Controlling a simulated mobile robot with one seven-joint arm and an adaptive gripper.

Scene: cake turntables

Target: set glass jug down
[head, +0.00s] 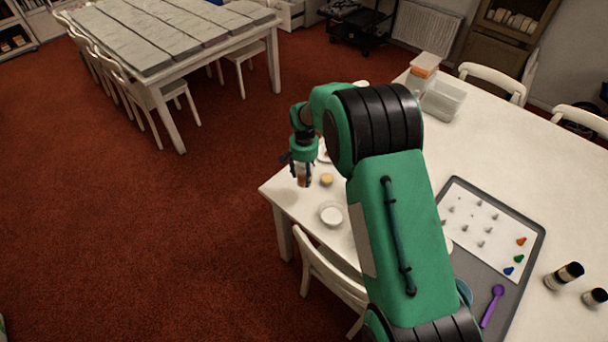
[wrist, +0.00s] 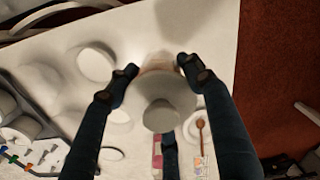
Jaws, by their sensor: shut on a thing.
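My gripper (head: 303,163) is over the near left corner of the white table (head: 290,190) and points down. It is shut on the glass jug (head: 304,179), which shows only as a small brownish, partly see-through shape between the fingers. In the wrist view, my gripper's fingers (wrist: 158,72) close around the jug (wrist: 165,98), seen from above as a pale round shape. Whether the jug's base touches the table or hangs just above it I cannot tell.
A small yellowish round thing (head: 327,180) and a white bowl (head: 331,214) stand close to the jug. A grey tray (head: 535,240) and clear containers (head: 441,100) are farther right. A white chair (head: 330,275) stands at the table's near side. Red carpet lies beyond the table edge.

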